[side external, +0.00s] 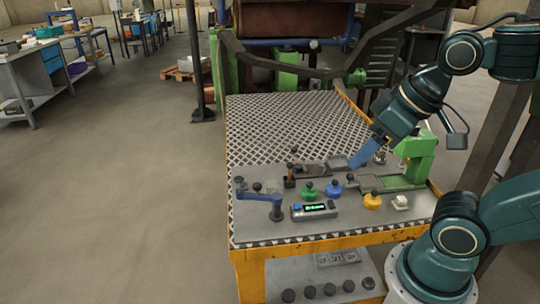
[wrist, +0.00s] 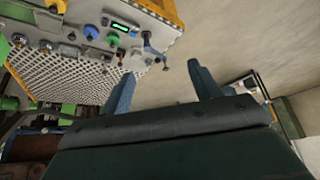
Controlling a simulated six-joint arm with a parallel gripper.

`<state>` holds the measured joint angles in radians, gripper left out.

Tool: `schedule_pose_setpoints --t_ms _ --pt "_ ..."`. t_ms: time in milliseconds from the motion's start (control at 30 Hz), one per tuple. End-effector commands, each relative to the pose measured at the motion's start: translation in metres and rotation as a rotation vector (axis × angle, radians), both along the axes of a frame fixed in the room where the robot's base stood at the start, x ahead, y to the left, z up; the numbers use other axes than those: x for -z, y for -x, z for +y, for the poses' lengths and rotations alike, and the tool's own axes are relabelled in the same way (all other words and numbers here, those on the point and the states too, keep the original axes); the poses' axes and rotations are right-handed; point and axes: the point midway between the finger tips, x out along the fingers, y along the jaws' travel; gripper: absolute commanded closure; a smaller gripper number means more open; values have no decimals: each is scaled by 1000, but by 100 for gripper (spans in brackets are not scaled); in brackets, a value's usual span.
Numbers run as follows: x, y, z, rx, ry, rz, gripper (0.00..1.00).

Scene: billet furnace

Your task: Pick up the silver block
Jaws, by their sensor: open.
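My gripper (side external: 358,162) is above the table's back-right area, tilted down to the left, apart from the pale block. In the wrist view its two blue fingers (wrist: 163,82) are spread wide with nothing between them.
A green stand (side external: 418,155) rises at the right, close to my gripper. A green knob (side external: 309,191), a blue knob (side external: 333,188), a display box (side external: 314,210) and a blue lever (side external: 262,197) stand on the front panel. The back mesh surface is clear.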

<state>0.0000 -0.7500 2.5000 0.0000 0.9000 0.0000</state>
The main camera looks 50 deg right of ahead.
Motion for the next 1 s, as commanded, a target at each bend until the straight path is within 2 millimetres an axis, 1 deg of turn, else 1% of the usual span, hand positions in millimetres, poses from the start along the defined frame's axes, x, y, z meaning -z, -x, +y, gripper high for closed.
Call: schedule_pose_setpoints --t_ms 267,467,567,667,833,1000 --pt "0 -1 0 -1 0 1 38" --pt "-2 -10 -1 -22 12 13 38" --pt "-4 -22 -2 -49 24 25 38" --pt "-6 -37 -5 -84 39 41 38" --pt "-6 -70 -12 -160 63 73 38" --pt "-1 -104 -23 -238 80 101 38"
